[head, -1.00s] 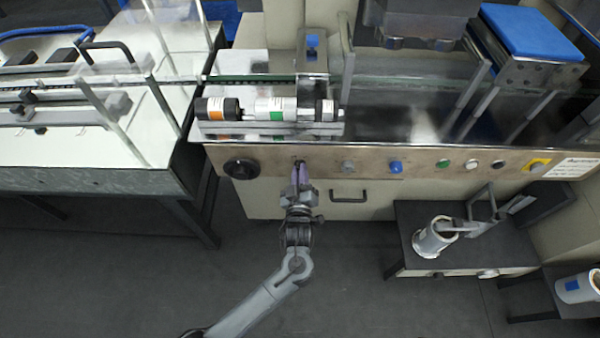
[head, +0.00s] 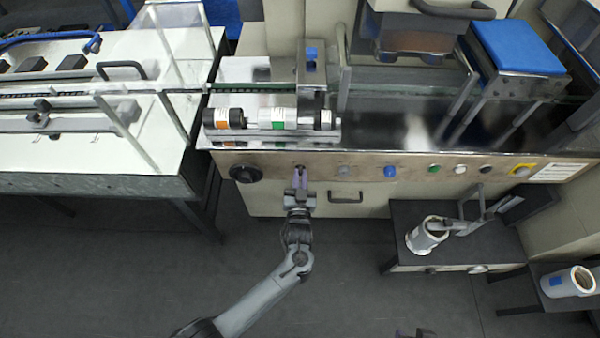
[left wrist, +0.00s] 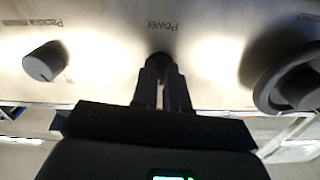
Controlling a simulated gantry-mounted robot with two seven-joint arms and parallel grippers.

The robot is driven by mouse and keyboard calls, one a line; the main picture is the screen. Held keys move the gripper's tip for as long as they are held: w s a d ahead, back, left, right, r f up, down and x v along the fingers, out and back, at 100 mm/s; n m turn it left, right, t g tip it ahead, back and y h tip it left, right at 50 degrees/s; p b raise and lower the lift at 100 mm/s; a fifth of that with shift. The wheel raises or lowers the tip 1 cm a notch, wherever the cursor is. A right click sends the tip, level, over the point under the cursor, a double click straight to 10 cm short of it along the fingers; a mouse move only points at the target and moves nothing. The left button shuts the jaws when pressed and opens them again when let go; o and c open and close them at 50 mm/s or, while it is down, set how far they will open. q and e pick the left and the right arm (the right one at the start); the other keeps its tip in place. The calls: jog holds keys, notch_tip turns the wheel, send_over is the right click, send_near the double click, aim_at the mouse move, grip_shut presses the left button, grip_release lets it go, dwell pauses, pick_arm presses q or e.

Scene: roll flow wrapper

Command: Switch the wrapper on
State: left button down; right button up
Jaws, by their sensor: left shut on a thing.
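The wrapper's steel front panel (head: 400,168) runs across the head view. My left gripper (head: 300,172) is at the panel, at a small dark switch left of the drawer handle. In the left wrist view the "Power" lettering (left wrist: 162,26) is upside down, just above the dark power switch (left wrist: 159,60). The left gripper (left wrist: 161,72) is shut on this switch, its two fingers on either side; the fingers hide most of it. A dark piece at the bottom edge of the head view may be part of my right arm; its fingers cannot be made out.
A large black knob (head: 246,173) lies left of the gripper. A drawer handle (head: 346,198) is below.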

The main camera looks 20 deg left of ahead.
pick_arm(q)
jog(key=m+p, duration=0.2)
jog(key=m, duration=0.2)
jog(key=shift+m, duration=0.4)
dwell(0.4)
jog(key=c, duration=1.1)
grip_release()
jog(key=shift+c, duration=0.2)
